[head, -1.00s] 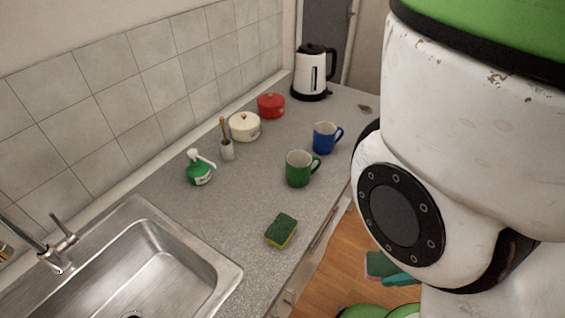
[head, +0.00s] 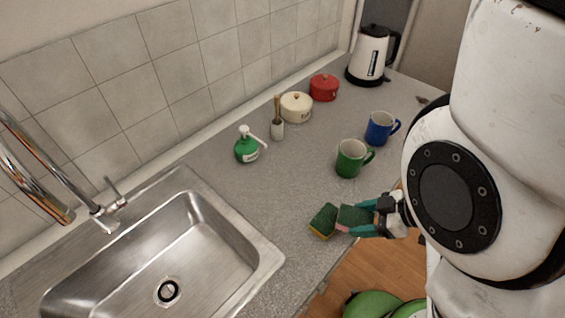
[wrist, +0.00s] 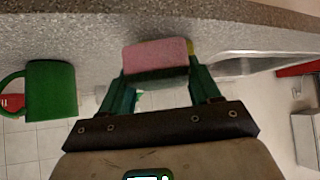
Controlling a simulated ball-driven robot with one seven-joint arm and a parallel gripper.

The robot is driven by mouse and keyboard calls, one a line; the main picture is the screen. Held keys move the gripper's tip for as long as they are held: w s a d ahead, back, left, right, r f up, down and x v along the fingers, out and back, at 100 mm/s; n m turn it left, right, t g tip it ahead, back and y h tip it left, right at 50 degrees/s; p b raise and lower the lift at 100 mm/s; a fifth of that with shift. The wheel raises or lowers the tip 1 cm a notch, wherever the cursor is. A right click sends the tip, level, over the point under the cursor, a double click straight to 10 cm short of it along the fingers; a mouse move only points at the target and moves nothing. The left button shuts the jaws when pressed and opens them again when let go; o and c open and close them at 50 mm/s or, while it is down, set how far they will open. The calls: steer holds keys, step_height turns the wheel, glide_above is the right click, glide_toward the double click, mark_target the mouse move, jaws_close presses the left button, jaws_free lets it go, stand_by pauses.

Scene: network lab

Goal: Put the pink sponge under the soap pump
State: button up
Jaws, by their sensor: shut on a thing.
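My gripper (head: 362,219) is shut on the pink sponge (head: 350,216), which has a dark green scouring side. In the wrist view the pink sponge (wrist: 156,57) sits between the two teal fingers (wrist: 160,88). In the head view it is at the counter's front edge, right beside a yellow-and-green sponge (head: 323,221); I cannot tell whether they touch. A yellow bit (wrist: 191,46) shows behind it in the wrist view. The soap pump (head: 248,146), a green bottle with a white nozzle, stands upright near the tiled wall, back and left of my gripper.
A green mug (head: 350,158) and a blue mug (head: 380,129) stand behind my gripper. A brush holder (head: 278,130), a cream pot (head: 296,107), a red pot (head: 324,87) and a kettle (head: 369,56) line the back. The sink (head: 170,262) is at left. Counter before the pump is clear.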

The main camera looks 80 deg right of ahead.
steer(key=w+d+b, duration=0.1)
steer(key=w+d, duration=0.4)
steer(key=w, duration=0.3)
steer(key=w+d+b, duration=0.2)
steer(key=w+d, duration=0.3)
steer(key=w, duration=0.4)
steer(key=w+d+b, duration=0.1)
steer(key=w+d, duration=0.5)
steer(key=w, duration=0.3)
steer(key=shift+f, duration=0.1)
step_height(320, 180, down, 4)
steer(key=b, duration=0.4)
steer(key=shift+r, duration=0.3)
steer(key=o, duration=1.1)
steer(key=v, duration=1.2)
